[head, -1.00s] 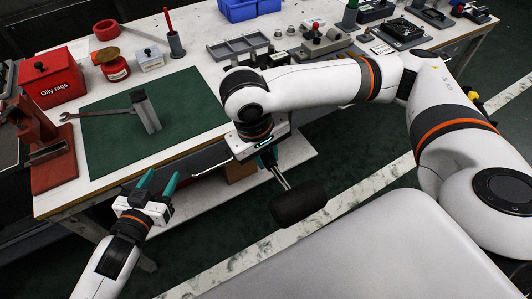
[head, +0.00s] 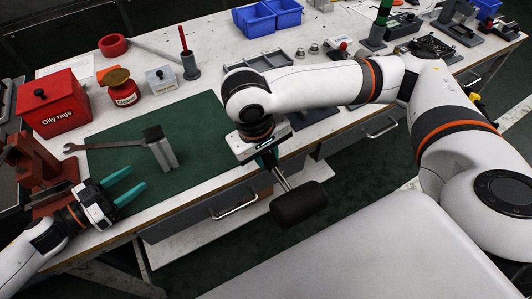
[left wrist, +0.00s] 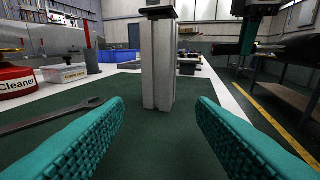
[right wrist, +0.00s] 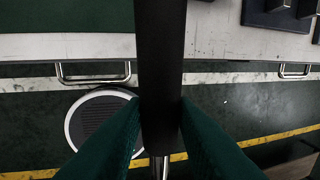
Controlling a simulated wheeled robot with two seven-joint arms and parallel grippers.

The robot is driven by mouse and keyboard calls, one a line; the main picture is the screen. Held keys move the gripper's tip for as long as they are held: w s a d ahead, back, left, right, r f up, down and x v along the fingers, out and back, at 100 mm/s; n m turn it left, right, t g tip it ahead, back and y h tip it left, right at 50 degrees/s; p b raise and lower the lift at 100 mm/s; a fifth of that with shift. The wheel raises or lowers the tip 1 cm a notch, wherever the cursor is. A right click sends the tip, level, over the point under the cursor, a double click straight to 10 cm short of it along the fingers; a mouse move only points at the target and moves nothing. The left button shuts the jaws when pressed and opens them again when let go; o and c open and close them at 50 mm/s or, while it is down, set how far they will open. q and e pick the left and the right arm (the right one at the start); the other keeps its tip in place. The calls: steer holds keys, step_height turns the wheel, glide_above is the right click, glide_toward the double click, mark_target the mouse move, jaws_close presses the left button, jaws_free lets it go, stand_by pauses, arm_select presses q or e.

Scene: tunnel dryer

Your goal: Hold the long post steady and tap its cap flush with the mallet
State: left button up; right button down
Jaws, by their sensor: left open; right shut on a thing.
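The long post (head: 164,153) is grey and stands upright on the green mat (head: 120,185), with a dark cap (head: 153,132) on top. In the left wrist view the post (left wrist: 157,65) stands ahead, between the fingers, and a gap shows under the dark cap (left wrist: 160,13). My left gripper (head: 128,184) is open and empty at the mat's front left, apart from the post. My right gripper (head: 268,158) is shut on the mallet (head: 298,203), whose black head hangs in front of the bench. In the right wrist view its dark handle (right wrist: 161,70) runs between the fingers.
A wrench (head: 100,145) lies on the mat, close to the post's left. A red vise-like stand (head: 40,165) is beside my left gripper. A red rag box (head: 55,103), a red Cleaner tin (head: 122,88) and blue bins (head: 254,20) stand behind. The mat's right part is clear.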

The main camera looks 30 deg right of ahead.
mark_target(162, 160)
arm_select(q)
steer(key=b+x, duration=0.2)
steer(key=x, duration=0.3)
steer(key=shift+d+f, duration=0.1)
steer(key=shift+d, duration=0.3)
arm_select(e)
step_height(162, 160, down, 2)
steer(key=shift+f, duration=0.1)
arm_select(q)
steer(key=shift+p+x, duration=0.4)
steer(key=shift+x, duration=0.65)
arm_select(e)
steer(key=shift+r, duration=0.4)
arm_select(q)
steer(key=shift+x, duration=0.85)
steer(key=shift+w, duration=0.1)
steer(key=c, duration=0.6)
steer(key=o, duration=0.8)
steer(key=shift+c, duration=0.2)
steer(key=c, duration=0.9)
